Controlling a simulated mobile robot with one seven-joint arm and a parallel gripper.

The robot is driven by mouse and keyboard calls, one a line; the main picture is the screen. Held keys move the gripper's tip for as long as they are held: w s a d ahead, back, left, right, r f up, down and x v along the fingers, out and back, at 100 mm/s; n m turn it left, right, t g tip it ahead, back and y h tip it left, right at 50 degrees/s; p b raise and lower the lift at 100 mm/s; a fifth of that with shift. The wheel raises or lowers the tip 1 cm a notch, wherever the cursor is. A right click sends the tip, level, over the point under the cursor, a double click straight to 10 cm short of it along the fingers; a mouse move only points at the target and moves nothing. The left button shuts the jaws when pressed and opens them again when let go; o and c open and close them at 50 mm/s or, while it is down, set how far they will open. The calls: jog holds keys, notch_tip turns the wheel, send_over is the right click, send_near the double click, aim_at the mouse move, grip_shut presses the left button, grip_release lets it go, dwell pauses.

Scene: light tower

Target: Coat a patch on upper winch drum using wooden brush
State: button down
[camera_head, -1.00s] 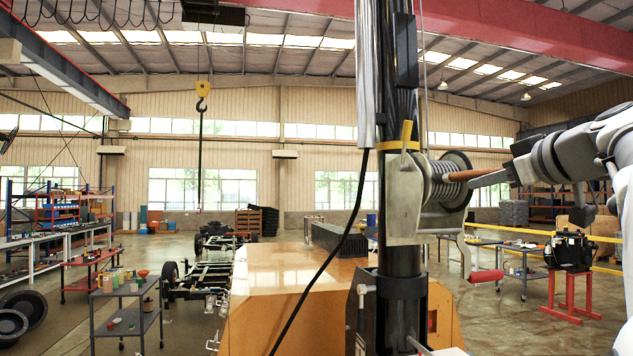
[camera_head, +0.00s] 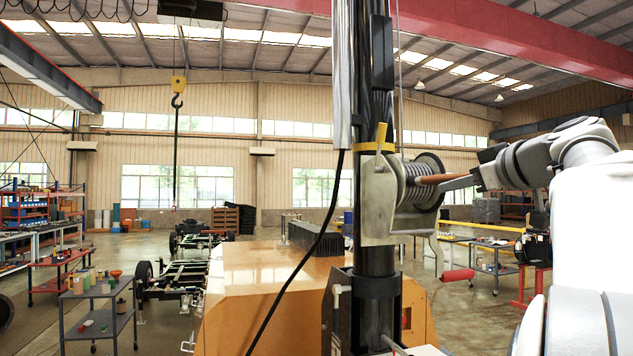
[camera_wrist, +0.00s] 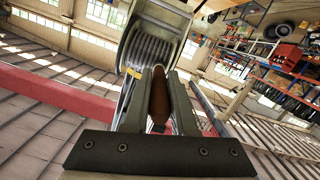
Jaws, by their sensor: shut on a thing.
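The upper winch drum (camera_head: 427,183) is a grey spool wound with cable, mounted on the right side of the black mast. It also shows in the wrist view (camera_wrist: 155,50), straight ahead of the fingers. My gripper (camera_head: 464,180) is shut on the wooden brush (camera_head: 436,178), a brown handle pointing left at the drum. The brush also shows between the fingers in the wrist view (camera_wrist: 159,100). Its tip is at or very close to the drum's cable windings; I cannot tell whether it touches. The bristles are not clearly visible.
A grey cart (camera_head: 97,320) with small items stands far left.

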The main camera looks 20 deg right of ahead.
jog(key=d+p, duration=0.3)
jog(key=d, duration=0.3)
jog(key=shift+s+d, duration=0.35)
